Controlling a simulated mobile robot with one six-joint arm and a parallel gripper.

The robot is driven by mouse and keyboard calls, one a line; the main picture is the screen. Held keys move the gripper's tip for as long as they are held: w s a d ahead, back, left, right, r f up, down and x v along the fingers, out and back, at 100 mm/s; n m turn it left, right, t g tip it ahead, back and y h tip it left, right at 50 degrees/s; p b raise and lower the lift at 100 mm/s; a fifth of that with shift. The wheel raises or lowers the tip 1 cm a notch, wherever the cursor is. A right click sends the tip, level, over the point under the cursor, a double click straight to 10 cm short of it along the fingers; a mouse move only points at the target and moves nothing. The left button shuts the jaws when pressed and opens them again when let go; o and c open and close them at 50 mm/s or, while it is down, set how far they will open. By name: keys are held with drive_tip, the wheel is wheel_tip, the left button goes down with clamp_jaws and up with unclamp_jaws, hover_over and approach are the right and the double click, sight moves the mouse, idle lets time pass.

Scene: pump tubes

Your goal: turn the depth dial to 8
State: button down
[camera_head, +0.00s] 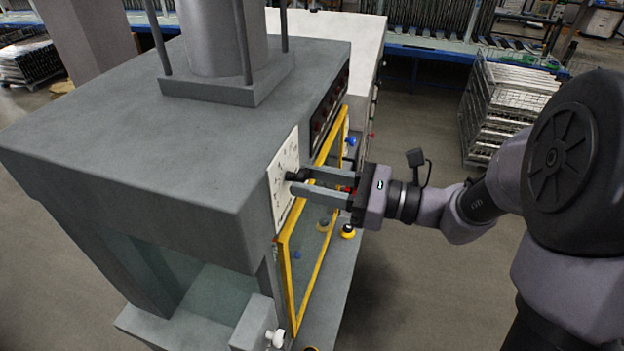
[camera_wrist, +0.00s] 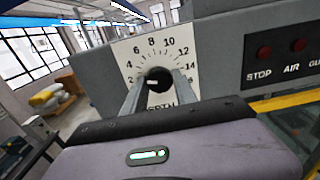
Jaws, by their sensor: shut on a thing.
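The depth dial is a black round knob (camera_wrist: 159,76) on a white scale plate (camera_wrist: 150,50) numbered 2 to 16, with 8 near the top and DEPTH printed below. A small pale mark shows on the knob, but I cannot tell surely which number it points to. In the head view the plate (camera_head: 284,172) is on the machine's side face, and the knob (camera_head: 293,176) sticks out from it. My gripper (camera_head: 298,183) reaches in from the right, its two grey fingers shut on the knob's sides. The wrist view shows the fingertips (camera_wrist: 157,84) on either side of it.
Right of the plate is a dark panel (camera_wrist: 285,55) with red STOP and AIR buttons. A yellow-framed guard door (camera_head: 287,265) lies just below my fingers. A yellow-based knob (camera_head: 348,231) is below my gripper.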

drive_tip(key=m+p, duration=0.2)
drive_tip(key=p, duration=0.1)
drive_tip(key=shift+r+m, duration=0.25)
drive_tip(key=shift+m, duration=0.15)
drive_tip(key=m+p, duration=0.4)
drive_tip(key=p, duration=0.1)
drive_tip(key=shift+s+m, duration=0.1)
drive_tip(key=shift+m, duration=0.2)
drive_tip(key=m+p, duration=0.4)
drive_tip(key=shift+f+m+p, duration=0.15)
drive_tip(key=shift+m+p, duration=1.2)
drive_tip(key=shift+m, duration=0.15)
drive_tip(key=c, duration=1)
unclamp_jaws()
